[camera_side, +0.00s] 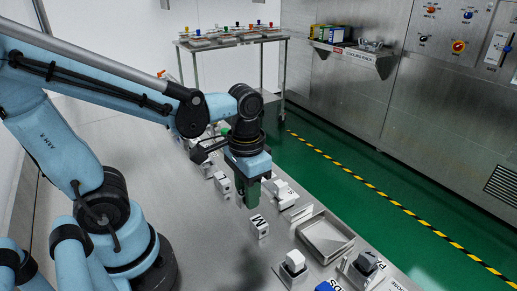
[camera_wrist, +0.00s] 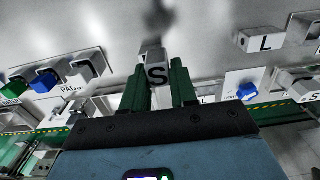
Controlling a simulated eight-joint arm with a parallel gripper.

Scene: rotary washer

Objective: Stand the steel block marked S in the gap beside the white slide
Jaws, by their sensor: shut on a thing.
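My gripper (camera_wrist: 157,80) is shut on the steel block marked S (camera_wrist: 155,72), which sits between its two green fingers in the wrist view. The gap beside the slide cannot be made out.
A shallow steel tray (camera_side: 302,235) and a white-topped block (camera_side: 294,262) are nearer the camera. More blocks stand behind the gripper along the bench. The bench left of the row is bare.

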